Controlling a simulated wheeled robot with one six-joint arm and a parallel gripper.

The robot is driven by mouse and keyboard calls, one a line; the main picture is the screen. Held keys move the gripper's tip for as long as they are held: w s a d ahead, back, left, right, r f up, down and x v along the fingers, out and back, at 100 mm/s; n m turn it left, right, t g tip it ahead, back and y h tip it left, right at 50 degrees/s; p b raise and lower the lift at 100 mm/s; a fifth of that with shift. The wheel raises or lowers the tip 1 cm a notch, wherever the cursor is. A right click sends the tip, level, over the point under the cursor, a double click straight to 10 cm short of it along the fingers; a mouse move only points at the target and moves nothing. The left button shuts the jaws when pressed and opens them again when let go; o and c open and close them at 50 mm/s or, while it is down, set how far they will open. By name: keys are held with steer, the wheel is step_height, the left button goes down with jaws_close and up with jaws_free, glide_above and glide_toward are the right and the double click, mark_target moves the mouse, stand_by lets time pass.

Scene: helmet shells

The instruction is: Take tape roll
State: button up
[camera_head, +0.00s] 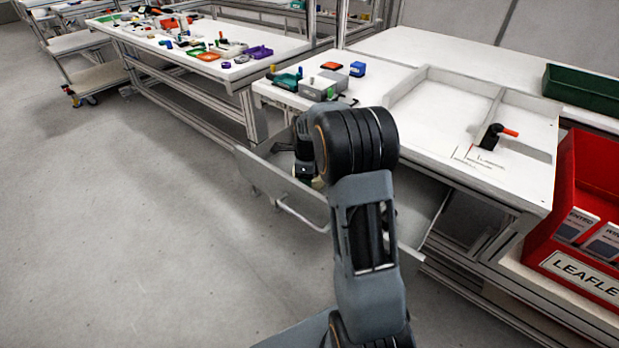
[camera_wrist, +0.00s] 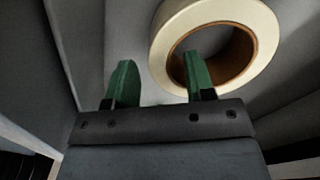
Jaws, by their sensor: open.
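The tape roll (camera_wrist: 258,22) is a cream ring with a brown core in the wrist view. It lies in an open grey drawer (camera_head: 421,212) under the white workbench. My gripper (camera_wrist: 160,82) is open, with two green fingers pointing toward the drawer floor. The right finger overlaps the roll's open centre in the picture, and the left finger is left of the roll. I cannot tell how deep the fingers reach or whether they touch the roll. In the head view my arm hides most of the drawer's inside, and only a small pale patch shows by my gripper.
The drawer's front wall (camera_head: 283,190) and handle (camera_head: 303,222) stick out over the floor. The bench top (camera_head: 440,140) holds a grey box (camera_head: 324,87), a teal tray (camera_head: 285,80) and a black-and-orange tool (camera_head: 494,135). A red leaflet bin (camera_head: 590,180) stands at right. Floor at left is clear.

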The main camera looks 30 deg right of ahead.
step_height(320, 180, down, 2)
steer(key=shift+f, duration=0.2)
steer(key=shift+c, duration=0.2)
steer(key=shift+r, duration=0.1)
jaws_close()
